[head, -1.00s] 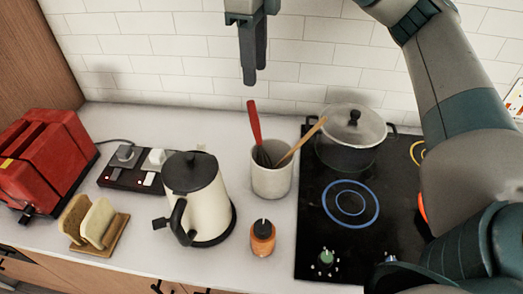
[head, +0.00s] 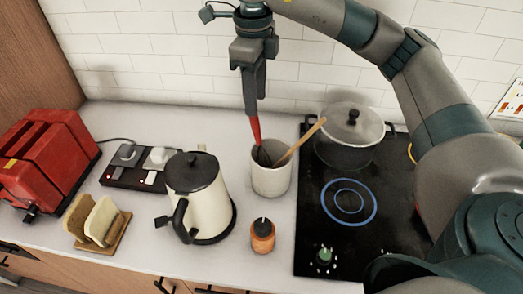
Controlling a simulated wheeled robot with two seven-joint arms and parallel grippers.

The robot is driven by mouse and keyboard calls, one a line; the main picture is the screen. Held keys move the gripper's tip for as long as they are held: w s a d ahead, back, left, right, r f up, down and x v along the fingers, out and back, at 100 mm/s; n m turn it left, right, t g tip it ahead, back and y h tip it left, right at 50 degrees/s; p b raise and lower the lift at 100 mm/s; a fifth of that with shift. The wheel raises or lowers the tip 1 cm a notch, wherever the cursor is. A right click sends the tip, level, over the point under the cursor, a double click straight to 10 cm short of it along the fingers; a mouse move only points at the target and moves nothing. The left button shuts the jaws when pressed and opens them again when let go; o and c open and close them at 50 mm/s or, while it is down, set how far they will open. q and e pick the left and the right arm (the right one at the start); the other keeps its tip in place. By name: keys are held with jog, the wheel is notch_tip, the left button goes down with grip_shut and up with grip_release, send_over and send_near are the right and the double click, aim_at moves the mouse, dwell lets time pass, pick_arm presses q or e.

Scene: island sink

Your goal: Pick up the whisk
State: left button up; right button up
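The whisk (head: 256,131) has a red handle and a dark lower end, and it leans in a light grey utensil crock (head: 271,181) on the counter. My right gripper (head: 250,111) points down from above, with its fingertips at the upper part of the red handle. The fingers overlap the handle's top and hide it. They are seen nearly edge-on, so I cannot tell whether they are open or closed on it. My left gripper is not in view.
A wooden utensil (head: 301,142) shares the crock. A cream kettle (head: 206,203) stands left, an orange-brown shaker (head: 262,237) in front. A lidded pot (head: 350,135) sits on the black hob (head: 318,219) at right. The tiled wall (head: 160,65) is close behind.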

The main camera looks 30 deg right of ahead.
aim_at(256, 147)
notch_tip(256, 147, down, 4)
jog(key=shift+p, duration=0.75)
jog(key=shift+f, duration=0.4)
jog(key=f+p, duration=0.3)
jog(key=f, duration=0.1)
jog(key=shift+w+f+p, duration=0.1)
jog(key=shift+w+p, duration=0.1)
jog(key=shift+p, duration=0.15)
jog(key=shift+d+f, duration=0.1)
jog(key=shift+f, duration=0.4)
